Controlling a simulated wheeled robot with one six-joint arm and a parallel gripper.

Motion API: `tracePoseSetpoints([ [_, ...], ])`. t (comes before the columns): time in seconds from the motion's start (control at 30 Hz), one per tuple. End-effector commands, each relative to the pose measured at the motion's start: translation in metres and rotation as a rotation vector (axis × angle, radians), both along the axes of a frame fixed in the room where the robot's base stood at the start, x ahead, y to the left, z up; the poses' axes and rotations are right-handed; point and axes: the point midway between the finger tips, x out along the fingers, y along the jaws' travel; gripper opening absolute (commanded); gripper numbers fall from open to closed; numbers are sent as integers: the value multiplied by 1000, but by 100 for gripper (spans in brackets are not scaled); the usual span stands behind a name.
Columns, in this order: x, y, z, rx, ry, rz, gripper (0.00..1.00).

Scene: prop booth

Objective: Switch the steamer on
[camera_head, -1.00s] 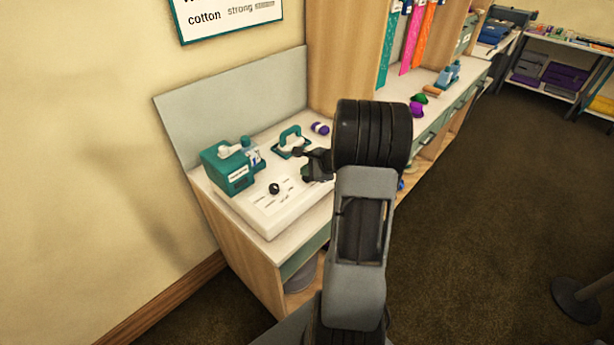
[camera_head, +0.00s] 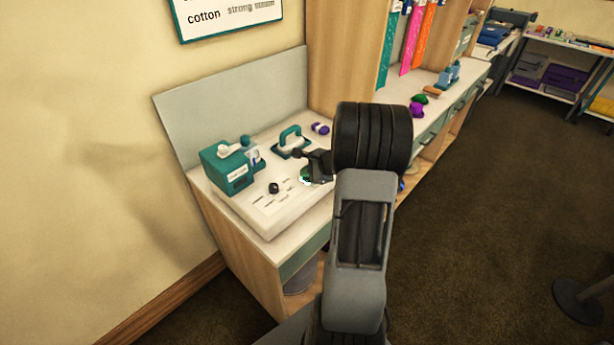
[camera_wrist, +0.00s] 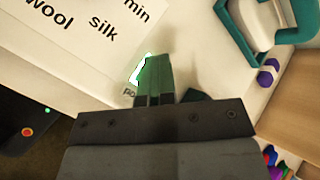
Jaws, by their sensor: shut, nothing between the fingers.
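The steamer's white base (camera_head: 268,224) sits on the counter, with a teal tank (camera_head: 229,170) at its left and a black knob (camera_head: 273,188) on its printed panel. The wrist view shows dial words such as "wool" and "silk" on the white panel (camera_wrist: 75,62). A switch glowing white and green (camera_head: 305,180) is at the panel's right side; it also shows in the wrist view (camera_wrist: 141,70), near a partly hidden label. My gripper (camera_wrist: 156,62) is shut and empty, its fingertips right beside the glowing switch and partly covering it. I cannot tell whether they touch.
A teal handled iron-like piece (camera_head: 291,142) stands behind the panel, with a purple spool (camera_head: 320,128) beyond it. Coloured ribbons (camera_head: 412,40) hang over the counter to the right. A grey backboard (camera_head: 235,105) closes the rear. Open floor (camera_head: 480,230) lies right.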

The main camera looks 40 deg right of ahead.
Motion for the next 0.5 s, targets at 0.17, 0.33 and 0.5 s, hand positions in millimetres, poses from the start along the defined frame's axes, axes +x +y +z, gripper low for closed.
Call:
tracePoseSetpoints([
  [0.17, -1, 1, 1, 2, 6, 1, 0],
  [0.33, -1, 1, 5, 2, 6, 2, 0],
  [0.5, -1, 1, 5, 2, 5, 1, 0],
])
